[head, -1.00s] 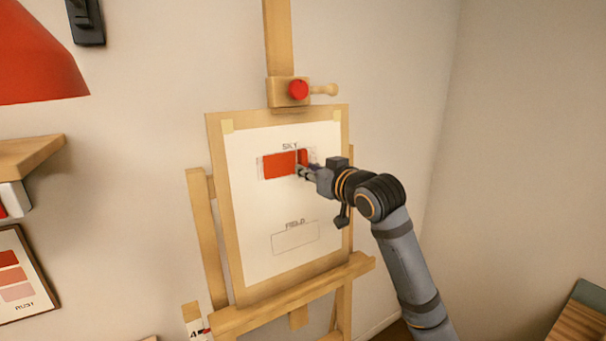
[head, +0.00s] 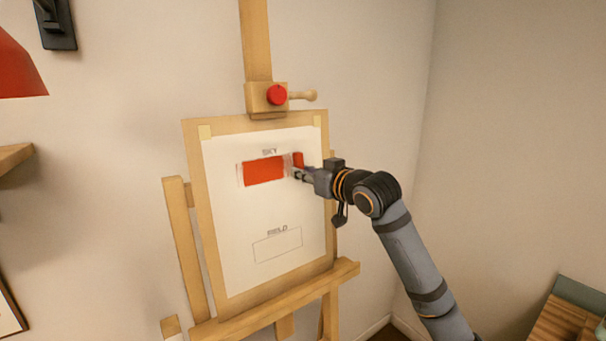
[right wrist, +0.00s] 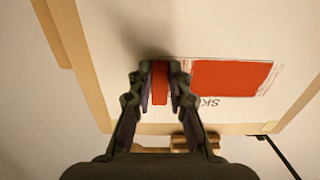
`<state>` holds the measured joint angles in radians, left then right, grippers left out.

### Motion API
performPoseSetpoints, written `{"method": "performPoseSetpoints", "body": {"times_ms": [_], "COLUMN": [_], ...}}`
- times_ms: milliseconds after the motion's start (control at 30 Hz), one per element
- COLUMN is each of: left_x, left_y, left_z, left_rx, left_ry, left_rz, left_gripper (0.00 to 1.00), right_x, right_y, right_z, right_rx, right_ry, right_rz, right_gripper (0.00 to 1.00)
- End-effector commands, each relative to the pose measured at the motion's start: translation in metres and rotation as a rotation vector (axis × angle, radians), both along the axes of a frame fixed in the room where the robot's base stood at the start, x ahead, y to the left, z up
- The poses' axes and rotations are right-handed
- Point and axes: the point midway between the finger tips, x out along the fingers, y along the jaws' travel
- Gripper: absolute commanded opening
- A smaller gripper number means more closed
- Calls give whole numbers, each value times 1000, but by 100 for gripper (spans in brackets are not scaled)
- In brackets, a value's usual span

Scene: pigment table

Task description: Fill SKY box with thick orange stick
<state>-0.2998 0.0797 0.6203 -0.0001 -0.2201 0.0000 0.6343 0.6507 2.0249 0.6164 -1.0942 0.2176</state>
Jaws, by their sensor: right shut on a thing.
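The white paper (head: 225,215) is taped to a board on an easel. Its SKY box (head: 263,171) is mostly covered by a solid orange-red block of colour, with uneven, paler strips at its left and right ends. The FIELD box (head: 277,244) below is blank inside its outline. My right gripper (head: 297,175) is at the right end of the SKY box, shut on the orange-red stick (head: 298,159). In the right wrist view the stick (right wrist: 160,82) stands between the two fingers, beside the coloured block. Whether its tip touches the paper I cannot tell. My left gripper is out of view.
The easel's clamp with a red knob (head: 277,95) holds the board's top. The easel ledge (head: 280,295) runs below the paper. A red lamp shade (head: 18,68) hangs at the far left, and a wooden surface (head: 575,322) is at the lower right.

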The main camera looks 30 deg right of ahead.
Motion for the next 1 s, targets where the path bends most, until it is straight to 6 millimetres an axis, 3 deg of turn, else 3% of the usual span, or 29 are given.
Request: {"method": "performPoseSetpoints", "body": {"times_ms": [433,700,1000], "left_x": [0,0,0], "left_y": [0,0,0], "left_z": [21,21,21], "left_rx": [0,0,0], "left_ry": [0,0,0], "left_rz": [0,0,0], "left_gripper": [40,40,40], "right_x": [-1,-2,-6], "right_y": [25,29,51], "right_z": [2,-1,0], "right_rx": [2,1,3], "right_ry": [0,0,-1], "right_rz": [4,2,4], "right_gripper": [0,0,0]}}
